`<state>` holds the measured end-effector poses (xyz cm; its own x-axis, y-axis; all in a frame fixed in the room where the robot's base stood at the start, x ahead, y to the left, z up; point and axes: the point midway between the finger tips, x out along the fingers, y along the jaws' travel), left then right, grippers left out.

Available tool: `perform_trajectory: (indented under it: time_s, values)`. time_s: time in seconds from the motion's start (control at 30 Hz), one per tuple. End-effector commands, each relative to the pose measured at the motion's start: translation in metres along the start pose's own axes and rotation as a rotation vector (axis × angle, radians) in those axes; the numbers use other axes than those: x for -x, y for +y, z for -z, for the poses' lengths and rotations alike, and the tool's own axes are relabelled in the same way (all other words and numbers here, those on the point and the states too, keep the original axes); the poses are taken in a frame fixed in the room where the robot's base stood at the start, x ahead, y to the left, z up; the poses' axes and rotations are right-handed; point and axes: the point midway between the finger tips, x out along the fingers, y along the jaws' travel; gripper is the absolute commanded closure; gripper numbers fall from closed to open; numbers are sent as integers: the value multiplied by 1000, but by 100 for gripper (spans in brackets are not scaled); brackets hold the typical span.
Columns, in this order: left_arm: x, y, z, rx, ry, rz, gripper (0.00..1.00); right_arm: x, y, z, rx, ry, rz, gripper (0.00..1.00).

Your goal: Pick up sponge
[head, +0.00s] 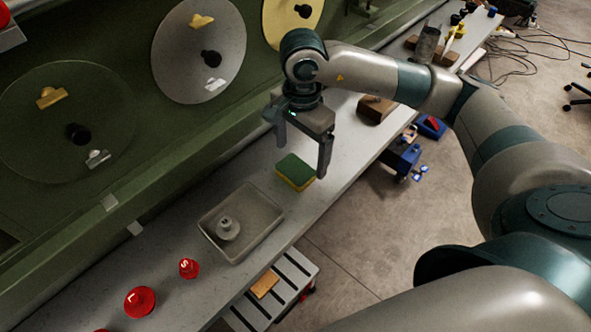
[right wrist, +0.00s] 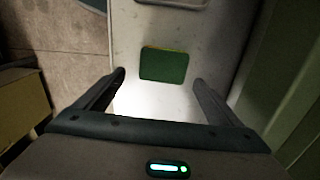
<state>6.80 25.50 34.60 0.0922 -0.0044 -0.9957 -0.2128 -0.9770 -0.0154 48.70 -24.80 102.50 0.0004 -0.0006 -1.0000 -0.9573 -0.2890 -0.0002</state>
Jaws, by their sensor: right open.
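A sponge (head: 295,171), green on top with a yellow underside, lies flat on the grey bench (head: 345,150). It also shows in the right wrist view as a green rectangle (right wrist: 164,66) with a thin yellow edge, ahead of and between the fingertips. My right gripper (head: 302,160) is open and empty, above the sponge with its fingers pointing down. The fingers also show in the right wrist view (right wrist: 160,78), apart on either side. No contact between finger and sponge shows. My left gripper is not in view.
A grey tray (head: 268,240) holding a pale round part (head: 228,229) stands close to the sponge. Red knobs (head: 140,301) sit farther left on the bench. A brown block (head: 376,108) lies to the right. The green panel (head: 125,170) rises behind.

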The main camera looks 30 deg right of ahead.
Motion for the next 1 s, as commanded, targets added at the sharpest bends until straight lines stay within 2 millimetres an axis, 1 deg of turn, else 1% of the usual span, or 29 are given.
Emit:
perform_trajectory:
  time_s: [0.03,0.23,0.3,0.47,0.6,0.97,1.0]
  values:
    - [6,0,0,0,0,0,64,-1,0,-2,1,-2,-3,12]
    - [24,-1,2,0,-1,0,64,-20,-3,-13,2,-3,-4,12]
    - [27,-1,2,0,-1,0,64,-30,-3,-12,-1,-2,-5,12]
    - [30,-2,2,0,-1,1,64,-44,-4,-12,1,0,-3,12]
    - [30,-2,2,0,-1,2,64,-47,-4,-12,1,-1,-1,12]
    - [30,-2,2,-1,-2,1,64,-46,-4,-12,1,-1,0,12]
    - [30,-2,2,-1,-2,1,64,-46,-4,-12,1,-1,0,19]
